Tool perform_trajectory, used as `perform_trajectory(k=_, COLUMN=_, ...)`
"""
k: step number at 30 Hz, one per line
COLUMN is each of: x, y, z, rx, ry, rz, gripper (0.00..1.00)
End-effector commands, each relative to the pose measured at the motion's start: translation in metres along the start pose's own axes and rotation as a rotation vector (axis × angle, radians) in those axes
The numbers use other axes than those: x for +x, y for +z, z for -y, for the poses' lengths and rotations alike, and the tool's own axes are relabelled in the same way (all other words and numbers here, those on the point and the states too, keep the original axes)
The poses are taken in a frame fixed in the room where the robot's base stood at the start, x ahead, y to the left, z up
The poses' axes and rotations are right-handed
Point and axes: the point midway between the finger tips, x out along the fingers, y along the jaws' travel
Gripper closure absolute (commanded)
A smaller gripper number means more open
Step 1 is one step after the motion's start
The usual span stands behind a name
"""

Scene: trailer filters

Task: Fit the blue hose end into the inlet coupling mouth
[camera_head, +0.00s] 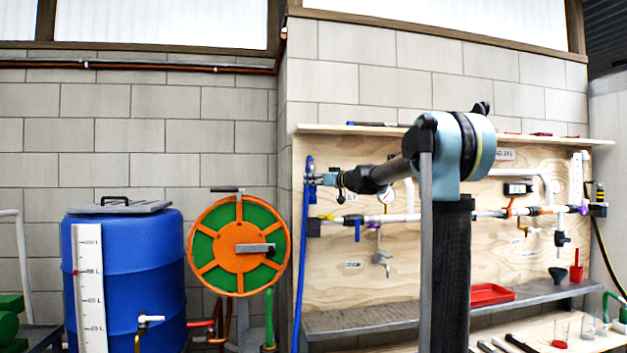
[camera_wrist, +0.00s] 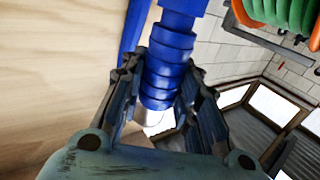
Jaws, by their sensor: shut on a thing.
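My gripper (camera_head: 322,180) is at the left edge of the plywood board, above the left end of the pipe run. In the wrist view my gripper (camera_wrist: 162,90) is shut on the ribbed blue hose end (camera_wrist: 172,48), with one finger on each side. A pale tip (camera_wrist: 152,118) shows beyond the ribs. In the head view the blue hose (camera_head: 300,265) hangs down along the board's left edge. A dark fitting (camera_head: 313,228) sits at the left end of the pipe, below my gripper and apart from it. I cannot tell whether this is the inlet coupling mouth.
A green and orange hose reel (camera_head: 238,245) is mounted left of the board, and a blue barrel (camera_head: 125,270) stands further left. A grey shelf (camera_head: 400,315) with a red tray (camera_head: 488,293) runs below the pipes. Taps and a gauge crowd the board.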

Motion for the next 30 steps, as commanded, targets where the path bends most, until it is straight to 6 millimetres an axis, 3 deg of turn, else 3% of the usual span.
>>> perform_trajectory(k=12, x=-0.002, y=0.028, z=-0.004, rx=0.000, ry=0.005, rz=0.000, gripper=0.98)
perform_trajectory(k=30, x=-0.002, y=0.032, z=-0.003, rx=0.000, ry=0.004, rz=0.000, gripper=0.98)
